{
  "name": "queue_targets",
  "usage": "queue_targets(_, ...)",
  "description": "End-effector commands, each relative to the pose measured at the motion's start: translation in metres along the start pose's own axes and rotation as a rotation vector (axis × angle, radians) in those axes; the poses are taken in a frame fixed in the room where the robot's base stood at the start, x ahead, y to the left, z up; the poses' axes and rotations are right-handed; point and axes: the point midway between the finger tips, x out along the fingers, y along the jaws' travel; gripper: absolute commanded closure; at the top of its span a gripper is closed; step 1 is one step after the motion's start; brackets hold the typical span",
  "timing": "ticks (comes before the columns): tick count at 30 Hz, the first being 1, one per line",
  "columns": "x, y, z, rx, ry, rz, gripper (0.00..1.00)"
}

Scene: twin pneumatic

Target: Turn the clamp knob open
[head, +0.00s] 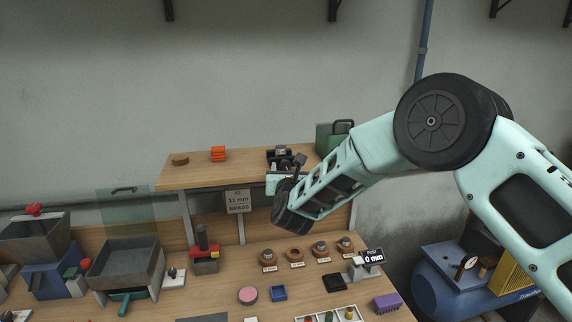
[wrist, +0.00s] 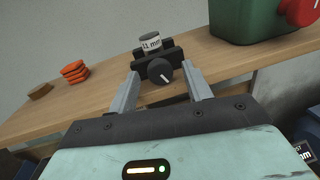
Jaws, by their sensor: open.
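The clamp knob (wrist: 160,72) is a round dark knob with a white pointer line, on the front of a black clamp (wrist: 143,60) on the wooden shelf. The clamp holds a grey cylinder (wrist: 150,41) marked "11 mm". My gripper (wrist: 160,76) is open, with one grey finger on each side of the knob; I cannot tell whether either touches it. In the head view the clamp (head: 283,153) is on the raised shelf, and my gripper (head: 288,178) is in front of it, partly hiding it. The knob is not clear there.
A sign reading "11 mm BRASS" (head: 238,201) hangs below. The bench (head: 225,275) holds several small parts.

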Motion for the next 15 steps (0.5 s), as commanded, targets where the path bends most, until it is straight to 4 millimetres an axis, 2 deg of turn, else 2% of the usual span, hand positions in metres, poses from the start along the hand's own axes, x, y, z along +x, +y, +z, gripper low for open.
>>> queue_targets(8,0.0014,0.0002,-0.0008,-0.001,0.001,0.001,0.50)
queue_targets(11,0.0013,0.0002,-0.0007,-0.001,0.001,0.001,0.73)
queue_targets(13,0.0013,0.0001,-0.0006,-0.001,0.001,0.000,0.92)
queue_targets(15,0.0013,0.0000,-0.0005,-0.001,0.001,0.000,0.95)
